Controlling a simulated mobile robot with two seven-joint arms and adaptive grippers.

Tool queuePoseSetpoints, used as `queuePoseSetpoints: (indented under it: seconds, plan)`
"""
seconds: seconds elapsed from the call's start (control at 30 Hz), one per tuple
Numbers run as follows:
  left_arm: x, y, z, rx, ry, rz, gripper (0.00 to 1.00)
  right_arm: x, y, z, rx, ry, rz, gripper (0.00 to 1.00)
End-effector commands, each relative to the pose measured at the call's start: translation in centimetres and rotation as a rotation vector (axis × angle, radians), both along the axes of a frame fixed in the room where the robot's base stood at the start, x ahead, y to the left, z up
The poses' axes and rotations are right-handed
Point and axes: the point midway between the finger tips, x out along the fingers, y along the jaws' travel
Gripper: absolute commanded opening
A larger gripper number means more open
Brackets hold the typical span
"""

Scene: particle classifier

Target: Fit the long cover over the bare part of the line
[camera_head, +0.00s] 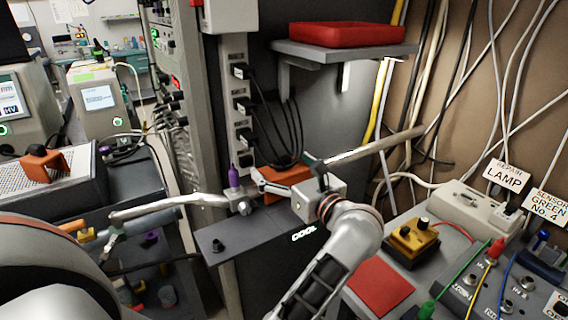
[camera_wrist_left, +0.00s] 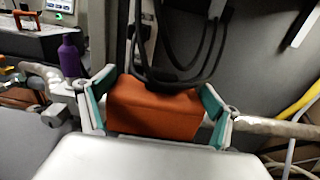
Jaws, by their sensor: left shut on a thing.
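My left gripper (camera_head: 289,176) has its fingers closed on the two ends of an orange block-like cover (camera_head: 287,186). In the left wrist view the gripper (camera_wrist_left: 153,102) holds this cover (camera_wrist_left: 153,110) level between teal-lined fingers. The pale metal line (camera_head: 372,146) runs out to the right of the cover and, at the left, past a purple-capped fitting (camera_head: 234,177). In the left wrist view the line (camera_wrist_left: 275,127) also shows on both sides of the cover. The cover and gripper hide the stretch between, so I cannot tell whether the cover is seated on it. My right gripper is not seen.
Black cables (camera_head: 270,125) hang right behind the cover. A dark ledge (camera_head: 225,243) marked COOL lies below the line. A red tray (camera_head: 345,34) sits on a shelf above. A bench with wired boxes and a yellow device (camera_head: 413,240) stands at the right.

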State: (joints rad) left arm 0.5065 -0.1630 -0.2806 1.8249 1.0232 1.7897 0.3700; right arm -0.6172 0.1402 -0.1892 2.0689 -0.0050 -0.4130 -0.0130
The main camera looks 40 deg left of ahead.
Motion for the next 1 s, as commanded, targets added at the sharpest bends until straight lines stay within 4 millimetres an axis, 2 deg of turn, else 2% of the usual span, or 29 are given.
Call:
queuePoseSetpoints:
  seconds: [0.27,0.3,0.33,0.67,0.77,1.0]
  plan:
    - [0.0,0.0,0.0,0.001,-0.003,0.000,0.65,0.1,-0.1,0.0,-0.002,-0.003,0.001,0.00]
    - [0.0,0.0,0.0,0.001,-0.003,0.000,0.92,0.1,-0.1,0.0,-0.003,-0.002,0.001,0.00]
    - [0.0,0.0,0.0,0.001,-0.003,0.000,1.00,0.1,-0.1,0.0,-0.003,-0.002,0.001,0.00]
    - [0.0,0.0,0.2,-0.001,-0.003,0.000,1.00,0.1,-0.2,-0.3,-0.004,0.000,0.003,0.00]
    - [0.0,0.0,1.2,-0.003,-0.005,0.000,1.00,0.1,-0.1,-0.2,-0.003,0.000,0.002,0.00]
    - [0.0,0.0,5.6,-0.003,-0.008,0.000,1.00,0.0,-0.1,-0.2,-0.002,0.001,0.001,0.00]
